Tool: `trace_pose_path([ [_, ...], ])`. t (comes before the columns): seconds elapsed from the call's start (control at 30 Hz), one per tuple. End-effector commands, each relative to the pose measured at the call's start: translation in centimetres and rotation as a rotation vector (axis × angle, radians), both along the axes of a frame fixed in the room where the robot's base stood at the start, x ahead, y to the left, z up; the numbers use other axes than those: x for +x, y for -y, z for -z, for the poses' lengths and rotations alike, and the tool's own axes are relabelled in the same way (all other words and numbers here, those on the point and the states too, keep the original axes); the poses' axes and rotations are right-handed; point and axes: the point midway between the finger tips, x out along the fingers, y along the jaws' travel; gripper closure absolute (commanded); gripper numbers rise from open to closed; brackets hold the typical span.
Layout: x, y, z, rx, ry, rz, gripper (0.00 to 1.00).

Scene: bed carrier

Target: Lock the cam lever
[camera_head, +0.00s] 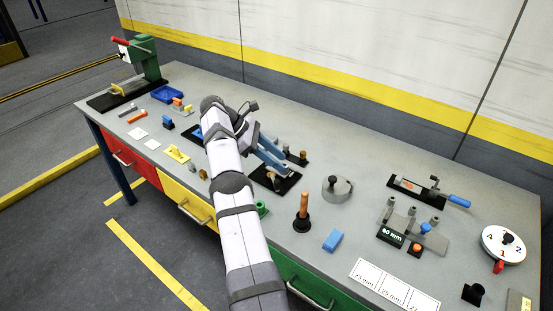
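My gripper (273,158) has blue fingers and reaches over a black base plate (288,184) in the middle of the bench. Small dark and tan parts stand on and beside this plate, partly hidden by the fingers. I cannot tell whether the fingers touch any of them or how wide they are apart. No part is clearly recognisable as the cam lever.
On the grey bench (345,155), a round grey block (337,189), an upright orange-handled tool (304,208) and a blue block (333,240) stand right of my arm. A pin fixture (413,236) and white dial (503,244) are farther right. A green press (145,60) stands far left.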

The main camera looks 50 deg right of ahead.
Motion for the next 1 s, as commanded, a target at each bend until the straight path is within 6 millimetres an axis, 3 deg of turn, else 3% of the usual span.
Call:
trace_pose_path([
  [0.07,0.0,0.0,0.0,0.0,0.0,0.0,0.64],
  [0.1,0.0,0.0,0.0,0.0,0.0,0.0,0.69],
  [0.23,-0.7,0.5,0.1,0.0,0.0,0.014,1.0],
  [0.37,-3.6,2.5,0.1,-0.003,0.003,0.076,1.0],
  [0.47,-7.8,5.1,-0.9,-0.019,0.021,0.165,1.0],
  [0.57,-14.0,8.1,-2.8,-0.048,0.048,0.287,1.0],
  [0.63,-19.3,9.7,-4.1,-0.064,0.058,0.383,1.0],
  [0.7,-24.5,10.4,-4.7,-0.053,0.079,0.482,1.0],
  [0.8,-30.4,9.8,-3.9,0.025,0.177,0.619,1.0],
  [0.9,-32.4,8.6,-1.9,0.132,0.353,0.714,1.0],
  [1.0,-30.7,7.5,-0.2,0.219,0.534,0.777,1.0],
])
